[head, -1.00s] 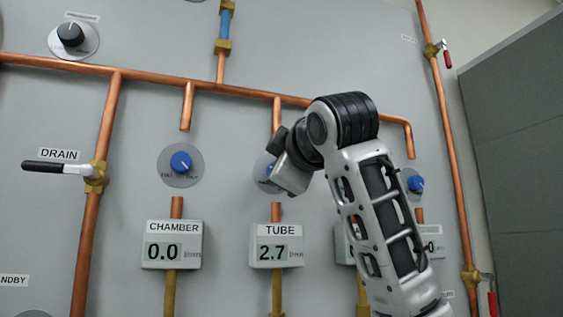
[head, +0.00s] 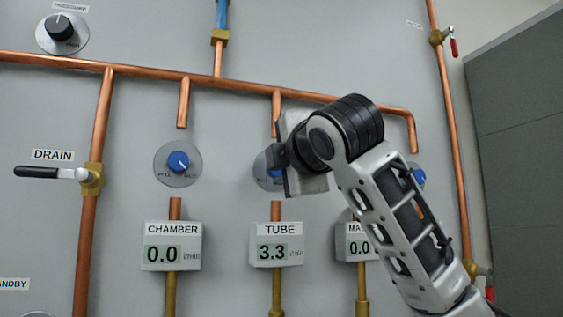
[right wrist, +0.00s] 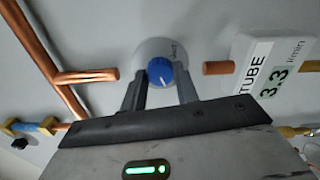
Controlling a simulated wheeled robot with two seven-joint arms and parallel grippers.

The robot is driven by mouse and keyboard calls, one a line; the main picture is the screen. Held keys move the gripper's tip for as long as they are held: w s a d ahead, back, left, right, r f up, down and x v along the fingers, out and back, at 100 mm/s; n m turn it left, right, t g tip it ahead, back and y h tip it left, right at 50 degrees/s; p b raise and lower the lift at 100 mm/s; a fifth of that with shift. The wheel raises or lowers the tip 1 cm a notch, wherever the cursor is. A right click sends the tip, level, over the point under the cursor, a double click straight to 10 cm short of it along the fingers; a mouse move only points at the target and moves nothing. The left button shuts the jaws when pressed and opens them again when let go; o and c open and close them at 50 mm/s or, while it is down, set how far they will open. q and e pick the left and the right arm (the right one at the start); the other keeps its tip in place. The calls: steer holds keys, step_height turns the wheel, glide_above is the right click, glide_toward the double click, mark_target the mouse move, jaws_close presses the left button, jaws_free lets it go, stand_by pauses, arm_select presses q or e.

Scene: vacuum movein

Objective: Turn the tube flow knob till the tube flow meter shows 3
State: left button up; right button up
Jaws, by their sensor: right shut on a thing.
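The blue tube flow knob (right wrist: 160,71) sits on a round grey dial plate (right wrist: 150,50) in the right wrist view. In the head view, my gripper mostly hides the knob and leaves part of the plate (head: 262,170) showing. The tube flow meter (head: 277,251) below it reads 3.3; it also shows in the right wrist view (right wrist: 270,75). My right gripper (right wrist: 160,84) is shut on the knob, with one finger on each side of it. My left gripper is not in view.
The chamber knob (head: 178,162) and chamber meter (head: 171,252), reading 0.0, are to the left. A partly hidden meter (head: 358,246) is to the right. Copper pipes (head: 150,74) run above and beside the knobs. The drain valve handle (head: 45,173) juts out at far left.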

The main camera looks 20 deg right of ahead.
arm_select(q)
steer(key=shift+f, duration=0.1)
arm_select(e)
steer(key=shift+a, duration=0.1)
steer(key=o, duration=1)
steer(key=shift+c, duration=0.2)
steer(key=shift+s, duration=0.15)
arm_select(q)
steer(key=b, duration=0.2)
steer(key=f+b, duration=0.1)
steer(key=b, duration=0.1)
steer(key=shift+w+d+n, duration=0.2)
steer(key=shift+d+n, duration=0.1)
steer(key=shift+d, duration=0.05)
arm_select(e)
steer(key=s, duration=1.5)
steer(key=shift+s+d, duration=0.3)
steer(key=shift+s, duration=0.1)
